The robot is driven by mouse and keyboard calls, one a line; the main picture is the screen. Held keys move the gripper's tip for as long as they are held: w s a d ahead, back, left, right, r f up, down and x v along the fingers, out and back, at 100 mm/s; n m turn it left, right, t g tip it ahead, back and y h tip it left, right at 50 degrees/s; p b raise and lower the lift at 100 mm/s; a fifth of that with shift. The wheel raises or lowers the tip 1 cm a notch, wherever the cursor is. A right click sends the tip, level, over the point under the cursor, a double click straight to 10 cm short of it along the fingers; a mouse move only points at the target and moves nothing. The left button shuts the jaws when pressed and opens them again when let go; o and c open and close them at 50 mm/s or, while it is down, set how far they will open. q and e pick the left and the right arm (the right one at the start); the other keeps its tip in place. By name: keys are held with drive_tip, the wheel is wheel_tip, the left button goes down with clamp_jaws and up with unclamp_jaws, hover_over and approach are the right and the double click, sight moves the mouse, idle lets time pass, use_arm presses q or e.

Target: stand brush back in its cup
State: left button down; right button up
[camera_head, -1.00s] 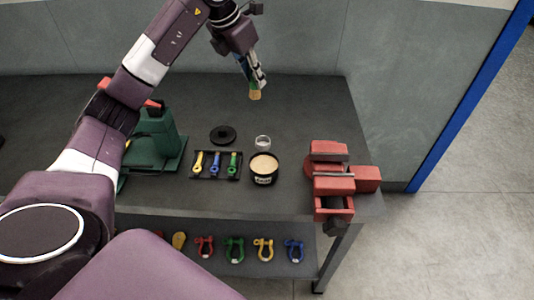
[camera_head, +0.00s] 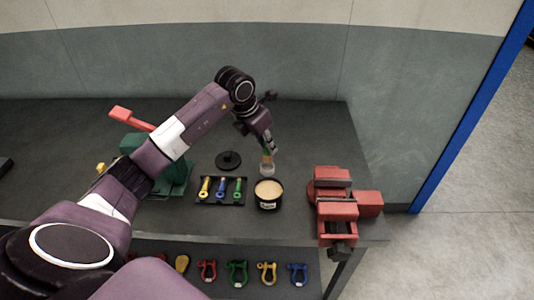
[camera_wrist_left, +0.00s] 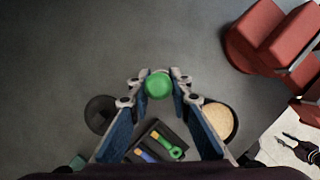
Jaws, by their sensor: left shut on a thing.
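My left gripper (camera_head: 267,142) is shut on the brush (camera_head: 267,158), which hangs nearly upright with its tan bristles down. The small clear cup (camera_head: 267,170) stands on the bench directly below. The bristle end meets the cup's rim in the head view; I cannot tell whether it is inside or just above. In the left wrist view the brush's round green end (camera_wrist_left: 158,86) shows between the fingertips, and the cup is hidden beneath it. My right gripper is not in view.
A black tub with tan contents (camera_head: 268,190) stands just in front of the cup. A black lid (camera_head: 228,160) and a rack of colored tools (camera_head: 221,191) lie to the left. A red vise (camera_head: 338,200) is at right. The bench behind the cup is clear.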

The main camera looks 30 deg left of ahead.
sight(265, 152)
use_arm(q)
drive_tip(key=shift+f, duration=0.65)
wheel_tip(265, 152, down, 3)
drive_tip(key=shift+f+p, duration=0.15)
drive_tip(key=shift+p, duration=0.4)
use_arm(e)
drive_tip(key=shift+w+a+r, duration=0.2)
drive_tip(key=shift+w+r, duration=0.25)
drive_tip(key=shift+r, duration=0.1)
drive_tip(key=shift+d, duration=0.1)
use_arm(q)
drive_tip(key=shift+f, duration=0.25)
drive_tip(key=c, duration=1.8)
unclamp_jaws()
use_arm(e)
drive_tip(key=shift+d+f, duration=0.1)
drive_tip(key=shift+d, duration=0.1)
use_arm(q)
drive_tip(key=shift+o, duration=0.2)
drive_tip(key=shift+r, duration=0.2)
